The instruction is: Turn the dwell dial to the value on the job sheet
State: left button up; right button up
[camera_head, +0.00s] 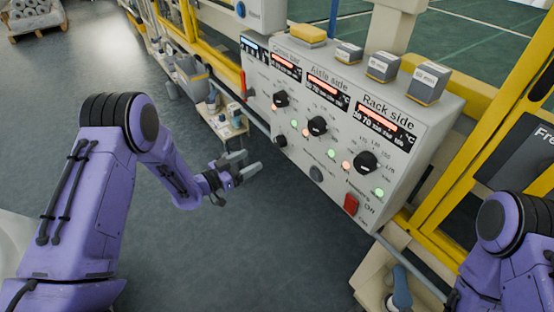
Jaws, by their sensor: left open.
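A grey control panel (335,165) stands right of centre, with sections labelled "Aisle side" and "Rack side" and a third at left that I cannot read surely. It has black dials: one at left (280,99), one in the middle (318,125), one at right (365,162), and a smaller one low at left (280,141). The small print is too blurred to tell which is the dwell dial. I cannot make out a job sheet. My left gripper (248,164) is open and empty, left of the panel and apart from it. My right gripper is out of view.
Small boxes (382,66) and a yellow block (303,34) sit on the panel's top. A red switch (351,204) is low on its face. A small stand with items (229,127) is behind my left gripper. Yellow framing (443,235) is at right. Floor at left is open.

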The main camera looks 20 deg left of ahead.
aim_at(276, 143)
pick_arm(q)
jog(key=shift+m+h, duration=0.6)
jog(key=shift+m, duration=0.2)
jog(key=x, duration=0.7)
jog(key=r+x, duration=0.1)
jog(key=x, duration=0.3)
jog(key=shift+w, duration=0.1)
jog(key=c, duration=1.1)
